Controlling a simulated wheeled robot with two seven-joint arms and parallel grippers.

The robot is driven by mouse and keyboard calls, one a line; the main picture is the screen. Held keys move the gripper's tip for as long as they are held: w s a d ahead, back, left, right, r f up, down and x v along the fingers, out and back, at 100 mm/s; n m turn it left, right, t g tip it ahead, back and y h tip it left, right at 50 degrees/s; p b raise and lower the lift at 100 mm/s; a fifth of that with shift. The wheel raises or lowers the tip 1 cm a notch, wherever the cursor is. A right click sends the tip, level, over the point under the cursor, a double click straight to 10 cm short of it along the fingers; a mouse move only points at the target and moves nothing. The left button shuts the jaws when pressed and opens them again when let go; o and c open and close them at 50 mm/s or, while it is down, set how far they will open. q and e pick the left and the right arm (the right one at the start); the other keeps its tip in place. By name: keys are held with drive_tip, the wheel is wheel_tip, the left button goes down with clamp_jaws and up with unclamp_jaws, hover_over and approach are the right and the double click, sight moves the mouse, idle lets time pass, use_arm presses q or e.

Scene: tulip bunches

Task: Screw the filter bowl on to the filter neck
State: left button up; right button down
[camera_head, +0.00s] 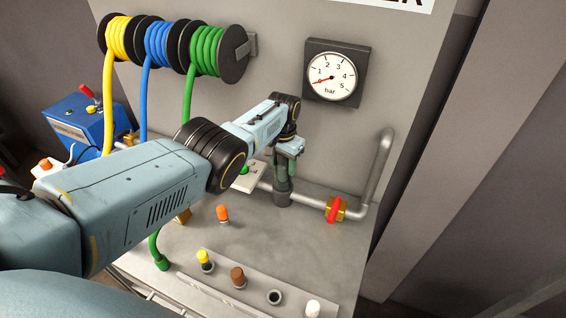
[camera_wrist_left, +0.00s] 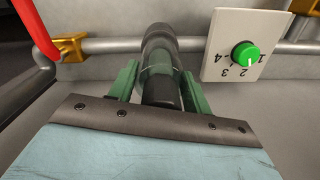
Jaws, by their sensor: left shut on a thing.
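My left gripper (camera_head: 284,178) reaches down over the pipe in the head view, its green fingers shut. In the left wrist view the fingers (camera_wrist_left: 160,80) close on both sides of a dark cylinder, the filter bowl (camera_wrist_left: 161,93). The filter neck (camera_wrist_left: 158,40), a grey cylinder, lies straight beyond it at the pipe. In the head view the neck (camera_head: 283,199) stands just under the fingertips. Bowl and neck look in line. I cannot tell how far they are joined. My right gripper is out of view.
A pipe (camera_head: 312,203) runs to a red-handled valve (camera_head: 335,209). A plate with a green knob (camera_wrist_left: 244,54) is close by. A pressure gauge (camera_head: 332,77) and hose reels (camera_head: 205,50) hang above. A rack with coloured plugs (camera_head: 237,277) stands in front.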

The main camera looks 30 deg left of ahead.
use_arm(q)
drive_tip(key=m, duration=0.5)
drive_tip(key=shift+m, duration=0.4)
drive_tip(key=m, duration=0.5)
drive_tip(key=shift+f+m, duration=0.1)
drive_tip(key=shift+m, duration=0.2)
drive_tip(key=o, duration=1.1)
